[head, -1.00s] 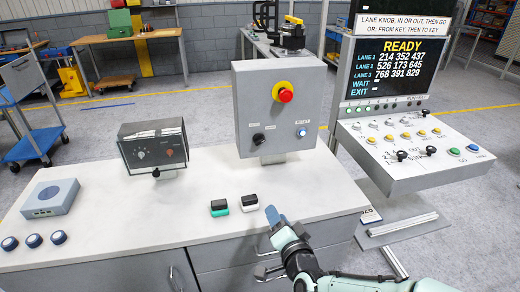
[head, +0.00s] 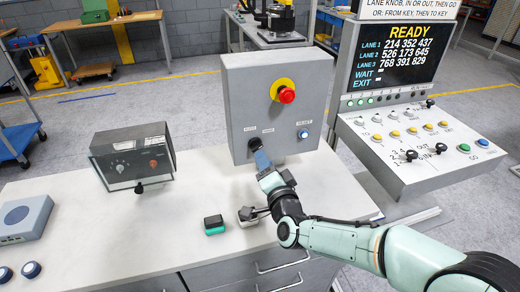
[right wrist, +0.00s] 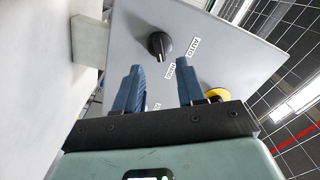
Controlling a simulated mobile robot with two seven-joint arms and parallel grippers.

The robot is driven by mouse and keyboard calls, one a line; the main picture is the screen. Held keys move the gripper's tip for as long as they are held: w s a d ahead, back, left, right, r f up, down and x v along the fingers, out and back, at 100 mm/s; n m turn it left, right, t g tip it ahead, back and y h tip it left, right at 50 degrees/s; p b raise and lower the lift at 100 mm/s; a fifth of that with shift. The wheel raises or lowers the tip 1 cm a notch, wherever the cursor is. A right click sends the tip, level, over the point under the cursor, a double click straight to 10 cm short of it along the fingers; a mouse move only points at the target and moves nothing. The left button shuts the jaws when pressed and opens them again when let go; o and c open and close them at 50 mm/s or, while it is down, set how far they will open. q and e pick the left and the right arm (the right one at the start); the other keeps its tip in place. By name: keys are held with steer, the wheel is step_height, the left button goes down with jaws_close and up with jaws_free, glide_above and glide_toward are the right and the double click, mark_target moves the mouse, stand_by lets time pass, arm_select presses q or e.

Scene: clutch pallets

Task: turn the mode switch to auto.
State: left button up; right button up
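The mode switch (right wrist: 160,45) is a black knob on the front of a grey control box (head: 237,90). In the right wrist view its bar runs roughly toward the HAND label (right wrist: 171,72); the AUTO label (right wrist: 193,46) is to its right. My right gripper (head: 261,160) is close in front of the panel. In the right wrist view its blue fingers (right wrist: 159,80) are apart with nothing between them, and the knob is just beyond their tips. My left gripper is not in view.
A red emergency button (head: 286,95) on a yellow ring and a blue-lit reset button (head: 303,134) share the panel. A dark meter box (head: 133,157) stands left. A sloped lane console (head: 420,150) is right.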

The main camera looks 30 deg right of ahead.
mark_target(259, 148)
steer(key=p+x, duration=0.1)
steer(key=x, duration=0.4)
steer(key=shift+w, duration=0.25)
jaws_close()
